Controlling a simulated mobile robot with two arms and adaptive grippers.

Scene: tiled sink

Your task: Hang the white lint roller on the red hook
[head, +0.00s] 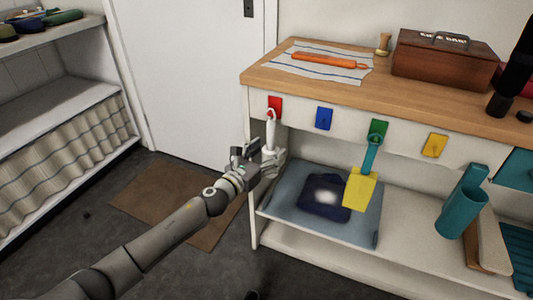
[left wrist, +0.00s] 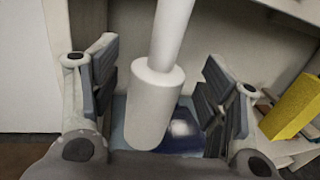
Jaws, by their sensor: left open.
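The red hook (head: 275,102) is on the left end of the bench's front rail. The white lint roller (head: 271,133) is upright just below it, its top end at the hook. It looks hung there, but the contact is too small to be sure. My left gripper (head: 264,158) is open around the roller's lower part. In the left wrist view, the white cylinder of the roller (left wrist: 155,105) stands between the spread fingers, with a gap on the right side. My right gripper is not in view.
Blue (head: 323,118), green (head: 377,131) and yellow (head: 435,145) hooks follow to the right. A teal-handled yellow tool (head: 360,189) hangs from the green one. A blue-grey tray (head: 285,207) lies on the shelf below. A wooden toolbox (head: 443,62) stands on the bench top.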

